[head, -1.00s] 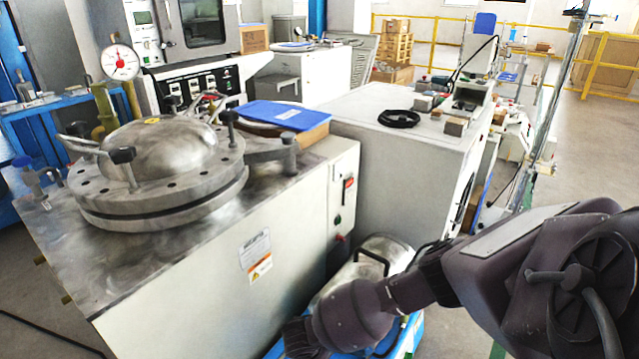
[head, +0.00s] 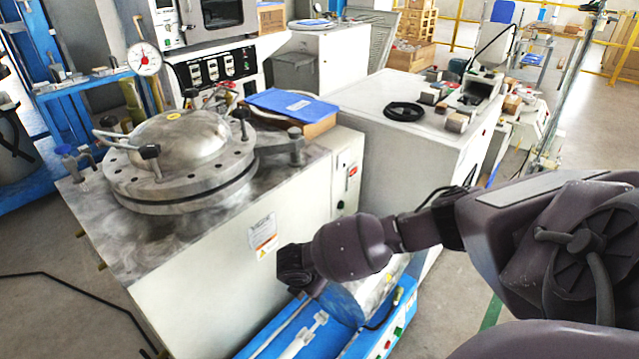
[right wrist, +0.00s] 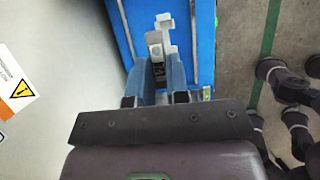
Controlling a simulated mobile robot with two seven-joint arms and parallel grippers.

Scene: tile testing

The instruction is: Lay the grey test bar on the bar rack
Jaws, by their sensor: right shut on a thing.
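In the right wrist view my right gripper (right wrist: 155,88) is shut on the grey test bar (right wrist: 154,44), whose end sticks out ahead between the blue-grey fingers. Just beyond it, a pale piece (right wrist: 166,22) stands on a blue surface; it appears to be part of the bar rack, and I cannot tell whether the bar touches it. There the right fingers and bar are hidden behind my wrist. My left gripper is not in view.
The blue bench (head: 372,349) stands low beside a white cabinet (head: 215,285) with a round metal vessel (head: 180,150) on top. A metal cylinder (head: 362,300) lies on the bench behind my forearm. Open floor (head: 455,315) shows at right.

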